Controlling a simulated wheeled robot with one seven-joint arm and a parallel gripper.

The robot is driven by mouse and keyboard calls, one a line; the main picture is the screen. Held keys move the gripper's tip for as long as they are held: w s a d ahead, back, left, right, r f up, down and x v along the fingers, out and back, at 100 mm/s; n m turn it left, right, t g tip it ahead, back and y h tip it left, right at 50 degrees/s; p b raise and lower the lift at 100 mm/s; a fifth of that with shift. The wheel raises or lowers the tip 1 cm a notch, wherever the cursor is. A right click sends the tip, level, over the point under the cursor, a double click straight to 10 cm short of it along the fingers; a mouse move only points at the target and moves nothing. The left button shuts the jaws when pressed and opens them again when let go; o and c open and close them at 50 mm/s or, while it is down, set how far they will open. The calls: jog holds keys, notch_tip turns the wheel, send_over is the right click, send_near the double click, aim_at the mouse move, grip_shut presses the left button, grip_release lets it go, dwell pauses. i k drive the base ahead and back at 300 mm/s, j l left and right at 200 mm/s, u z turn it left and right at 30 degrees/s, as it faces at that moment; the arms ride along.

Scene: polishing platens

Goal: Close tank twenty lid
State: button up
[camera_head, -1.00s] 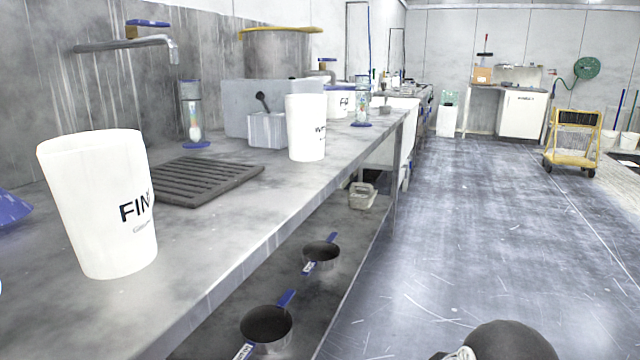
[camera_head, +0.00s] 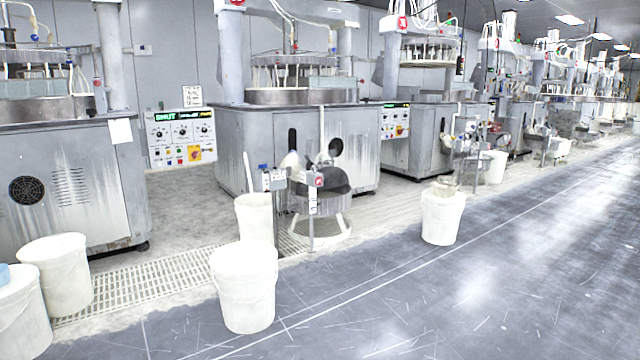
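A steel tank (camera_head: 322,178) with a dark rounded body stands on a white round stand in front of the second machine. A small red-marked plate (camera_head: 319,181) is fixed at its front, but its number is too small to read. A dark disc shape (camera_head: 335,147) shows just above the tank; I cannot tell if it is a raised lid. A similar tank on a stand (camera_head: 468,145) is farther right. I cannot tell which tank is number twenty. My gripper is not in view.
White buckets stand along the floor: a near one (camera_head: 244,288), one by the left drain grating (camera_head: 56,272), one farther right (camera_head: 442,217). A tall white bin (camera_head: 254,217) is left of the near tank. Grey machines (camera_head: 75,185) line the back. Floor at right is clear.

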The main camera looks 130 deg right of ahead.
aim_at(333, 177)
jog(key=z, duration=4.55)
jog(key=i+z, duration=0.1)
jog(key=z, duration=0.15)
jog(key=i, duration=2.3)
jog(key=i+z, duration=0.1)
jog(key=i, duration=1.05)
jog(key=i+j, duration=0.2)
jog(key=i, duration=0.95)
jog(key=i+j, duration=0.1)
jog(key=i, duration=1.05)
